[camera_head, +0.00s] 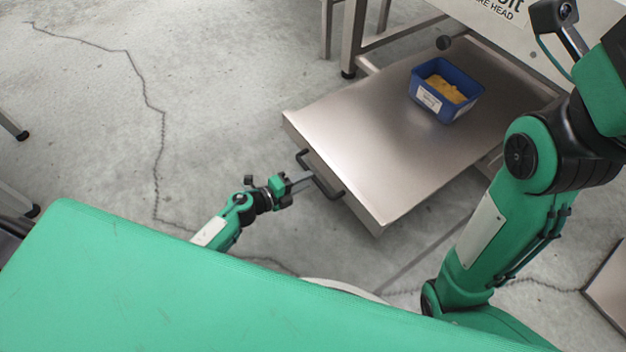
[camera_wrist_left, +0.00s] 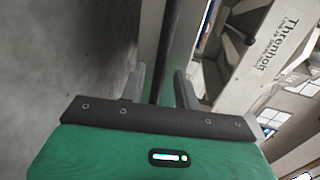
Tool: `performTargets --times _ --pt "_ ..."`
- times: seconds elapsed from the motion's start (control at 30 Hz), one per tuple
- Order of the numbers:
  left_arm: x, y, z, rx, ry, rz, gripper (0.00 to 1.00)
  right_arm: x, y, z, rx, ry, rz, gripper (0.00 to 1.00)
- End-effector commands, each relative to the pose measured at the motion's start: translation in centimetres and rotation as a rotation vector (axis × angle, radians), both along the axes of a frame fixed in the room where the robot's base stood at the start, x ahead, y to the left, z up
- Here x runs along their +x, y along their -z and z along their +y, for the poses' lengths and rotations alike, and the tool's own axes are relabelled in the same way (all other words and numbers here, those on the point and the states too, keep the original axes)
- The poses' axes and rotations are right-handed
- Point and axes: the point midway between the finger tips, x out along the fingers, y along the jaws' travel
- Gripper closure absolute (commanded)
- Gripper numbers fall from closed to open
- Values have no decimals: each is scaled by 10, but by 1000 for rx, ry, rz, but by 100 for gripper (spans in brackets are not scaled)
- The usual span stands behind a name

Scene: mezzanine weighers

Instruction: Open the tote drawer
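The tote drawer (camera_head: 350,150) is a flat, brushed-metal drawer standing out from under the white machine. Its dark bar handle (camera_head: 325,188) is on the front face. My left gripper (camera_head: 312,178) is at the handle. In the left wrist view its two grey fingers (camera_wrist_left: 160,82) stand apart on either side of a dark bar (camera_wrist_left: 166,50), with what looks like a gap at each side. The fingertip contact is not clear. My right arm (camera_head: 500,200) comes in at the right; its gripper is out of view.
A blue tote (camera_head: 424,101) with yellowish contents and a white label sits on the drawer's back part. The white machine (camera_head: 545,35) stands behind on metal legs (camera_head: 350,40). Cracked concrete floor (camera_head: 220,90) is clear to the left. A metal plate (camera_head: 610,285) is at lower right.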

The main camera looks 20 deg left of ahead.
Motion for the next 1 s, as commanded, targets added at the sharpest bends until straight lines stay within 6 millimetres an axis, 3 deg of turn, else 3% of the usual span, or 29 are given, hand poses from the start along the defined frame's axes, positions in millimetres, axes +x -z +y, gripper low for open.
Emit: performTargets --times 0.2,0.6,0.77,1.0 --pt "23 7 -18 0 0 0 68 -4 2 -2 12 -7 -12 100" --pt "29 7 -23 -1 1 1 68 -5 0 -2 14 -8 -15 100" --pt "29 7 -23 0 0 0 98 -5 0 -2 14 -8 -15 100" --pt "27 7 -21 0 0 1 100 -5 -1 -2 14 -8 -15 100"
